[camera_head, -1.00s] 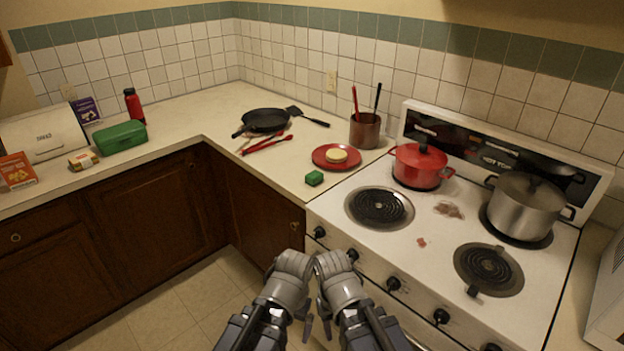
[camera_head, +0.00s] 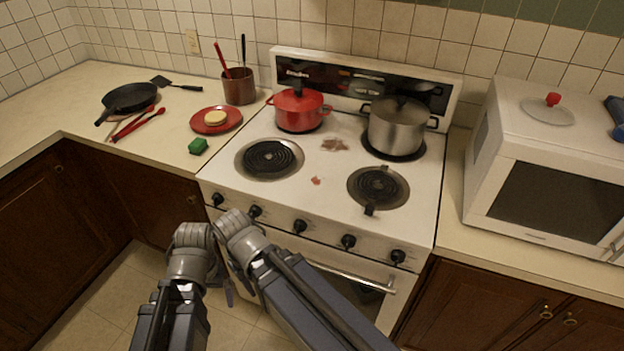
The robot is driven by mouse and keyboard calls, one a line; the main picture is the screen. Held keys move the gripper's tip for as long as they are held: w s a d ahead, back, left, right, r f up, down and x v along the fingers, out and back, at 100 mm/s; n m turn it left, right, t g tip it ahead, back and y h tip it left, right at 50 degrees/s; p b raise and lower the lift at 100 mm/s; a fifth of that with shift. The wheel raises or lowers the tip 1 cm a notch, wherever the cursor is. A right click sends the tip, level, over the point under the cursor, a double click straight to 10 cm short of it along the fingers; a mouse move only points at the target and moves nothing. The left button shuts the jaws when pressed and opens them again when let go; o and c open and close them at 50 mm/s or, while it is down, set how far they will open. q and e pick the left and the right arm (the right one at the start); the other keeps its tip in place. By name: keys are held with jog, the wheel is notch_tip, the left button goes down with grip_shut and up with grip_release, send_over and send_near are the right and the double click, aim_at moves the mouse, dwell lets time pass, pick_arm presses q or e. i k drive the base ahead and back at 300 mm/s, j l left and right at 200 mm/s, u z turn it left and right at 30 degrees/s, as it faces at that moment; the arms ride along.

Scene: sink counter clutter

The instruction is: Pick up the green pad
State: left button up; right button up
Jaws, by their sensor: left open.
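The green pad (camera_head: 198,146), a small green block, lies on the counter near its front edge, just left of the stove and in front of the red plate. My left gripper (camera_head: 193,236) is in front of the counter, below the pad in the picture, open and apart from it. My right gripper (camera_head: 236,224) is close beside the left one, in front of the stove. Its fingers are too hard to make out to tell open from shut. Nothing covers the pad.
A red plate (camera_head: 232,123) with a round yellowish item (camera_head: 215,117) stands behind the pad. Red tongs (camera_head: 138,124) and a black pan (camera_head: 129,97) are to the left. The stove (camera_head: 322,180) holds a red pot (camera_head: 298,110) and steel pot (camera_head: 396,128). A microwave (camera_head: 500,190) is right.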

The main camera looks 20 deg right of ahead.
aim_at(198, 146)
jog(key=z, duration=0.45)
jog(key=i+j+z, duration=0.15)
jog(key=j+z, duration=0.2)
jog(key=i+j+z, duration=0.1)
jog(key=j+z, duration=0.3)
jog(key=i+j+z, duration=0.1)
jog(key=j, duration=0.7)
jog(key=j+z, duration=0.15)
jog(key=j, duration=0.65)
jog(key=i, duration=0.05)
